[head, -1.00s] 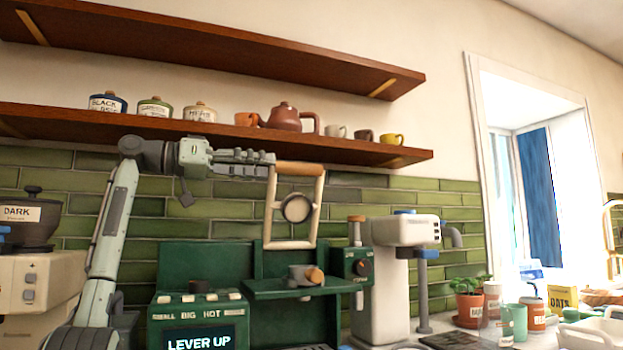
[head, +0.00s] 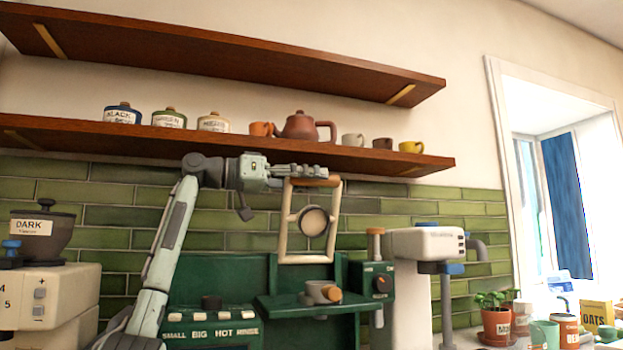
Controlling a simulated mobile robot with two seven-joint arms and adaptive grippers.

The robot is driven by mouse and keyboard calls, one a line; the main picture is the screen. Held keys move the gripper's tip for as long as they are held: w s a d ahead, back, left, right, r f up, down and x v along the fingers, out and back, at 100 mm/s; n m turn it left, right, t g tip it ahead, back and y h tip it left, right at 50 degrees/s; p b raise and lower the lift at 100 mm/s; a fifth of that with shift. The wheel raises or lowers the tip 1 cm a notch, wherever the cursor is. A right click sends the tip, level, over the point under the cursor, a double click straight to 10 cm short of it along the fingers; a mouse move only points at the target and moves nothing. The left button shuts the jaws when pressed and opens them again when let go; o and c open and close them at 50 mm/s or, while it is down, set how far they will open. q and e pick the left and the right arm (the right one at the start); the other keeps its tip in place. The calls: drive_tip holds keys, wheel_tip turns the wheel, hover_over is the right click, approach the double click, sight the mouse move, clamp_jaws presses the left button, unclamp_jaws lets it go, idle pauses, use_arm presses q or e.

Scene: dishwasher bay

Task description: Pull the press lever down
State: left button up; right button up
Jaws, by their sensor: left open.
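The press lever (head: 283,225) is a cream frame standing up above the green machine (head: 212,267). A round disc hangs inside the frame, and an orange-brown wooden bar (head: 325,183) crosses its top. My left gripper (head: 326,171) reaches in from the left, level, with its open fingers at the height of the bar. My right gripper is out of view.
Close above the gripper is the lower wooden shelf (head: 80,135), with jars, a teapot (head: 300,126) and mugs. A white machine (head: 425,243) stands right of the lever. A grinder (head: 42,235) stands at the left. A plant (head: 495,318) is at lower right.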

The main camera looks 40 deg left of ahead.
use_arm(q)
drive_tip(key=shift+w, duration=0.15)
drive_tip(key=shift+c, duration=0.6)
clamp_jaws()
drive_tip(key=shift+d+f, duration=0.15)
